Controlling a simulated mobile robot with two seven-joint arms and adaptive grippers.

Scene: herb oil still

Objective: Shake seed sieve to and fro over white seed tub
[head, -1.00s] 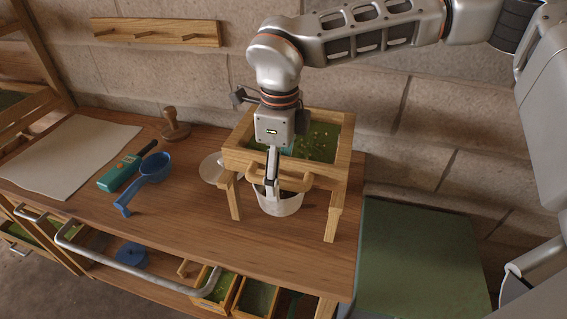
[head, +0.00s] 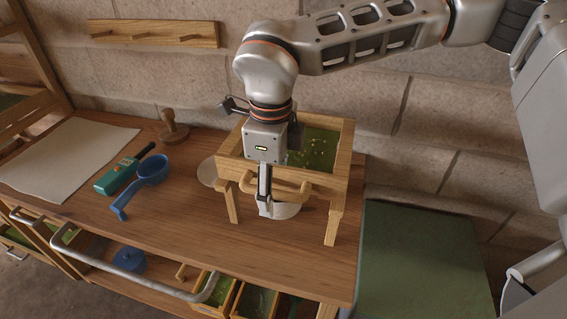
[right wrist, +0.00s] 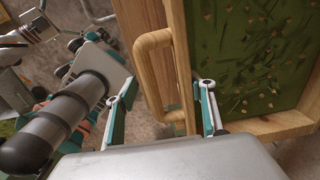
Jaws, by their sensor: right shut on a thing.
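The seed sieve (head: 232,166) is a square wooden frame with a green bed and pale seeds, on a wooden stand with legs. Its looped wooden handle (head: 293,188) faces the front of the bench. My right gripper (head: 265,205) comes down from above and is shut on this handle. In the right wrist view, the handle (right wrist: 148,70) lies between the two fingers (right wrist: 168,105), beside the sieve's wall. The white seed tub (head: 287,211) stands under the sieve. Its upper part and contents are hidden by the sieve and handle. My left gripper is not seen.
A blue scoop (head: 150,170), a teal handheld device (head: 117,178), a wooden stamp (head: 172,128) and a pale sheet (head: 65,157) lie left on the bench. A white disc (head: 207,172) lies by the stand. A green-topped block (head: 415,250) stands right.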

